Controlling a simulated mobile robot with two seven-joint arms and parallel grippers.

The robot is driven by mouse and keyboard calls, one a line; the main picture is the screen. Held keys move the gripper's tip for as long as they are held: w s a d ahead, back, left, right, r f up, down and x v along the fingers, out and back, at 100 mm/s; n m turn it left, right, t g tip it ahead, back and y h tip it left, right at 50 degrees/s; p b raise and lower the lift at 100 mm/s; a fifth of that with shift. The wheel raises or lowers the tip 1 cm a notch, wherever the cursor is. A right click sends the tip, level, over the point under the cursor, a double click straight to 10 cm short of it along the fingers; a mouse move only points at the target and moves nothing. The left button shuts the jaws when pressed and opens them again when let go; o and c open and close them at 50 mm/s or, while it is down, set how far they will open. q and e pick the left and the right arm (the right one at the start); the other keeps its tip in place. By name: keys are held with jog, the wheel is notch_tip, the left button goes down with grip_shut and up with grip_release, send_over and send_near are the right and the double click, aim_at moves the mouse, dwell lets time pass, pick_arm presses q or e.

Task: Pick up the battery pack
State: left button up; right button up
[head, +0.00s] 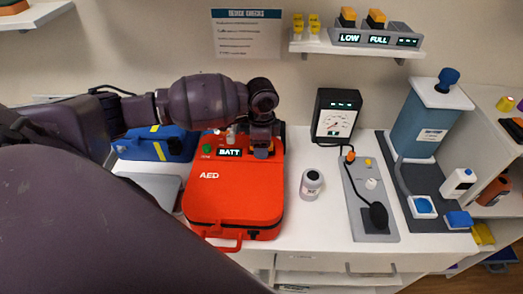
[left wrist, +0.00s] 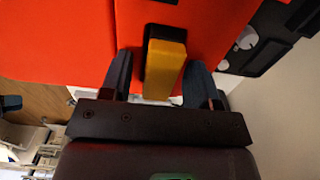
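A yellow block (left wrist: 165,68), which looks like the battery pack, sits in a dark slot in the red AED case (left wrist: 60,40). My left gripper (left wrist: 160,72) is open, with one finger on each side of the block and a gap showing on both sides. In the head view my left gripper (head: 262,148) is over the back right of the AED case (head: 235,200), beside its lit BATT label, and mostly hides the block there. My right gripper is in neither view.
A charger (head: 375,38) marked LOW and FULL, holding two yellow-topped blocks, is on the wall shelf. A blue case (head: 150,145) stands left of the AED. A small jar (head: 311,184) and a gauge unit (head: 337,115) stand to its right. Bare counter shows around the jar.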

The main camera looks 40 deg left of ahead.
pick_arm(q)
grip_shut()
jog(key=shift+r, duration=0.1)
